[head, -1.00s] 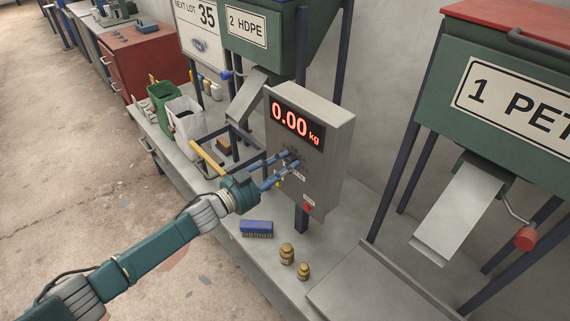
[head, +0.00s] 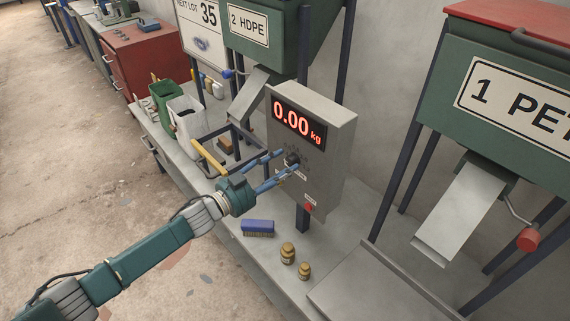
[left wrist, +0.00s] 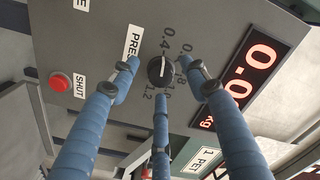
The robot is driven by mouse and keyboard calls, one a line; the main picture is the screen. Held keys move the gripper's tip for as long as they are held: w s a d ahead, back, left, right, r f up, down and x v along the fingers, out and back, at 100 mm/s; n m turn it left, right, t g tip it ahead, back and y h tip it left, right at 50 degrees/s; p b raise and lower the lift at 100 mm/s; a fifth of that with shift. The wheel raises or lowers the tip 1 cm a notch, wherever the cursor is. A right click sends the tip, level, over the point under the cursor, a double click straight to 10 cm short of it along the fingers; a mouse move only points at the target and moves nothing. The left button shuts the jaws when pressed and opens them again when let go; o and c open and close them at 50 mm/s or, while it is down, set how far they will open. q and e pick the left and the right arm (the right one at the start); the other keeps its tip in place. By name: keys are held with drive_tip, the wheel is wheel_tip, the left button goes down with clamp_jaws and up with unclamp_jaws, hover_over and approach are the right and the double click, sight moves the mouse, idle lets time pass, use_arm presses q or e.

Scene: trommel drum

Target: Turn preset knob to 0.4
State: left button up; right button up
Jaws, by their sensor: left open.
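The preset knob (left wrist: 160,70) is a round black knob with a white pointer line, on the grey control box's front panel. In the head view the knob (head: 292,158) sits below the red 0.00 kg display (head: 298,122). In the wrist view its line lies roughly along the 0.4-to-1.2 direction; which end points is unclear. The 0.4 mark (left wrist: 168,38) is above the knob, 1.2 below. My left gripper (head: 285,163) is open, its blue fingers spread around the knob's front without visibly gripping it. My right gripper is not in view.
A red button (left wrist: 60,81) is on the same panel.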

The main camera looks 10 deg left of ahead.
use_arm(q)
drive_tip(key=v, duration=1)
drive_tip(key=shift+a, duration=0.3)
drive_tip(key=shift+s, duration=0.1)
drive_tip(key=s+a+f+n+y+b, duration=0.1)
drive_tip(key=a+f+n+y, duration=0.25)
drive_tip(key=f, duration=0.75)
drive_tip(key=s+a+f+n+y+b, duration=0.1)
drive_tip(key=a+f+n+y, duration=0.3)
drive_tip(key=f, duration=0.8)
drive_tip(key=s+a+f+n+g+y+b, duration=0.1)
drive_tip(key=s+a+f+g, duration=0.1)
drive_tip(key=s+f, duration=0.45)
drive_tip(key=s+a+f+n+g+y, duration=0.1)
drive_tip(key=s+f+g, duration=0.15)
drive_tip(key=f, duration=0.75)
drive_tip(key=s+d+f+n+g+y+b, duration=0.1)
drive_tip(key=s+f+g, duration=0.1)
drive_tip(key=s+f, duration=0.7)
drive_tip(key=s+f+n+g+y+b, duration=0.1)
drive_tip(key=s+f+g, duration=0.35)
drive_tip(key=s, duration=0.75)
drive_tip(key=s+d+f+n+g, duration=0.1)
drive_tip(key=s+f, duration=0.3)
drive_tip(key=s, duration=0.5)
drive_tip(key=s+d+f+g, duration=0.1)
drive_tip(key=s+d+f, duration=0.3)
drive_tip(key=s, duration=0.5)
drive_tip(key=shift+d+n, duration=0.2)
drive_tip(key=shift+n, duration=0.15)
